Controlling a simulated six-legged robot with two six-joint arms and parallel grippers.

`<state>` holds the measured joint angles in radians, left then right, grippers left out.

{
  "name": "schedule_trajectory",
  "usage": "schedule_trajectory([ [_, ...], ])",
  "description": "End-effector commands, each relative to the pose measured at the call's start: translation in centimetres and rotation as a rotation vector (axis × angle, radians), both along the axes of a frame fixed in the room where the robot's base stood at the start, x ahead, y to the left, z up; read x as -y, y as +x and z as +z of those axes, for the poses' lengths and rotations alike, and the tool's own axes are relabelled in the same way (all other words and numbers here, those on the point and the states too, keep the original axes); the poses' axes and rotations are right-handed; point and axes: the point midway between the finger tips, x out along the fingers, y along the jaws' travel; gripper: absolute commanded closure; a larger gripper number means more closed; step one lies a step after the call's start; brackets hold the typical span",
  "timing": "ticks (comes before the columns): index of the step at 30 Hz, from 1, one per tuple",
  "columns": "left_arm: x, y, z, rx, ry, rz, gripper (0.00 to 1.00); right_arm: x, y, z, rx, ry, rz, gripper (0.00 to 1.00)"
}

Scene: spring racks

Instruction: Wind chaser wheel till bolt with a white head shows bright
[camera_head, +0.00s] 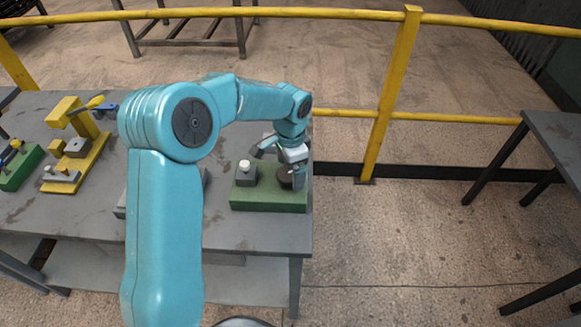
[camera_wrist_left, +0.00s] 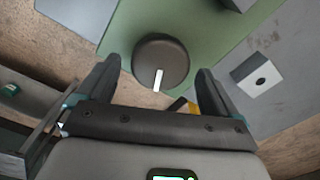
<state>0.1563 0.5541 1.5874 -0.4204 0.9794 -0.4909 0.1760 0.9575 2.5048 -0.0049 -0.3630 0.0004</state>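The chaser wheel is a dark brown disc (camera_head: 285,180) on a green base (camera_head: 268,202) at the table's right end. In the left wrist view the wheel (camera_wrist_left: 160,58) shows from above with a white mark near its rim. A grey block (camera_head: 245,179) with a pale white bolt head (camera_head: 244,164) stands left of the wheel on the same base. My left gripper (camera_head: 279,166) is over the wheel. In the left wrist view its fingers (camera_wrist_left: 158,68) are open, one on either side of the wheel, with gaps visible. My right gripper is not in view.
A yellow fixture (camera_head: 78,171) and another green base (camera_head: 20,168) stand on the left of the grey table (camera_head: 225,235). My left arm hides the middle. A yellow railing (camera_head: 392,95) runs behind; another table (camera_head: 555,135) is at right.

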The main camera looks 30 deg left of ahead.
Motion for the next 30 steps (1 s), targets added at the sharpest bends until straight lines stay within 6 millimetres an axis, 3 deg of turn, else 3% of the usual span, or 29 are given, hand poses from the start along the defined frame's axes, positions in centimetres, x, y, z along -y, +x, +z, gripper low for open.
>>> schedule_trajectory([
  [8,0.0,0.0,1.1,0.000,0.000,0.000,0.06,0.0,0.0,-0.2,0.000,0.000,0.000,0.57],
  [21,0.1,-0.1,12.0,0.003,-0.001,0.000,0.06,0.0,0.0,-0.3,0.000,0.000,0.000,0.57],
  [25,0.1,-0.1,14.5,0.002,-0.001,0.000,0.06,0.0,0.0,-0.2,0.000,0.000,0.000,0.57],
  [30,0.1,-0.2,16.1,0.000,0.000,0.000,0.06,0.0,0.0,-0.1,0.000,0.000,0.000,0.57],
])
